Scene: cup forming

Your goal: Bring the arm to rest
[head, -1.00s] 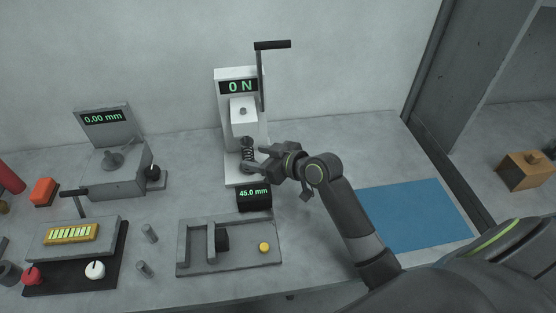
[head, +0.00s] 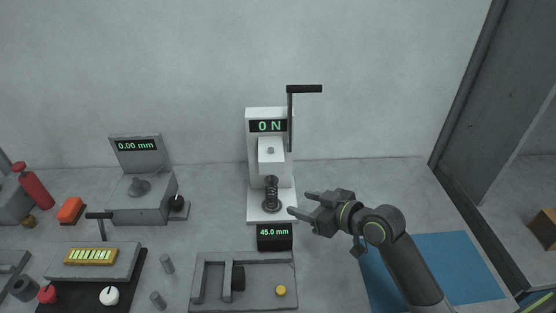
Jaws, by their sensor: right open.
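My right gripper (head: 301,204) is open and empty, its two fingers pointing left, just right of the white press (head: 256,150) that reads 0 N. A dark coil spring (head: 271,192) stands upright on the press base, apart from the fingers. My right arm comes in from the lower right, over the blue mat (head: 465,262). My left gripper is not in view.
In front of the press is a grey fixture (head: 212,296) with a 45.0 mm display (head: 274,233) and a yellow button (head: 281,290). A 0.00 mm gauge (head: 137,146), an orange block (head: 71,210) and a red bottle (head: 34,187) stand left. The blue mat is mostly clear.

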